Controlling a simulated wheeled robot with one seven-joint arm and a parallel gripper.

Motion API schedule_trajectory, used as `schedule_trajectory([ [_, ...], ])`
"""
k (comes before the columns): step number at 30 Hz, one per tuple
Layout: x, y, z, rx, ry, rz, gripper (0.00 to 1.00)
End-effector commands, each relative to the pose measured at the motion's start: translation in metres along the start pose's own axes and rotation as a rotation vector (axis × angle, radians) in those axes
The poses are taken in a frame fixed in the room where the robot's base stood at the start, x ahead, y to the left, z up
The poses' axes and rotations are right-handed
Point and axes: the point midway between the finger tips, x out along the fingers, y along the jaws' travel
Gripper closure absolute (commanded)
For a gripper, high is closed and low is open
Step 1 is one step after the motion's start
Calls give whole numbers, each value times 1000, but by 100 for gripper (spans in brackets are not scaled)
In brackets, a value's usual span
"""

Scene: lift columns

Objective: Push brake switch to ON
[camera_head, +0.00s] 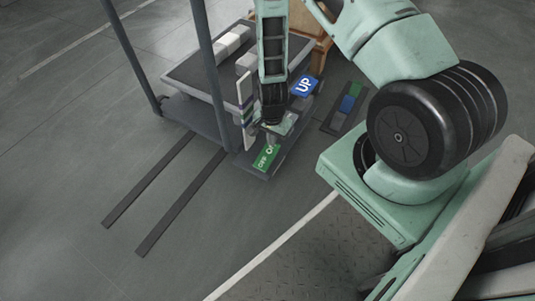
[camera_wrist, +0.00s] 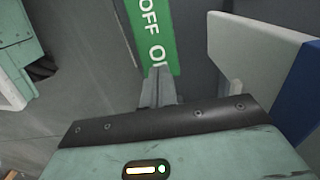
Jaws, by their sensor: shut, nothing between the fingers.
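The green brake label (camera_head: 263,158), lettered OFF and ON, lies on the low dark base of the lift column. The label also shows in the wrist view (camera_wrist: 151,33), with OFF toward the top and ON partly covered by my fingers. My gripper (camera_head: 271,141) points down at the ON end of the label. In the wrist view, my gripper (camera_wrist: 160,72) has its two grey fingertips together, with nothing between them. I cannot tell whether the fingertips touch the panel. No separate switch lever can be made out.
A white upright panel (camera_head: 244,88) stands close on the left. Two dark floor strips (camera_head: 181,203) run toward lower left; the floor there is clear.

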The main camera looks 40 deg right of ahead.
Motion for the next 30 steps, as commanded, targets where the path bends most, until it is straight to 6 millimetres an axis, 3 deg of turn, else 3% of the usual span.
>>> schedule_trajectory([
  [30,15,0,0,0,0,0,100],
])
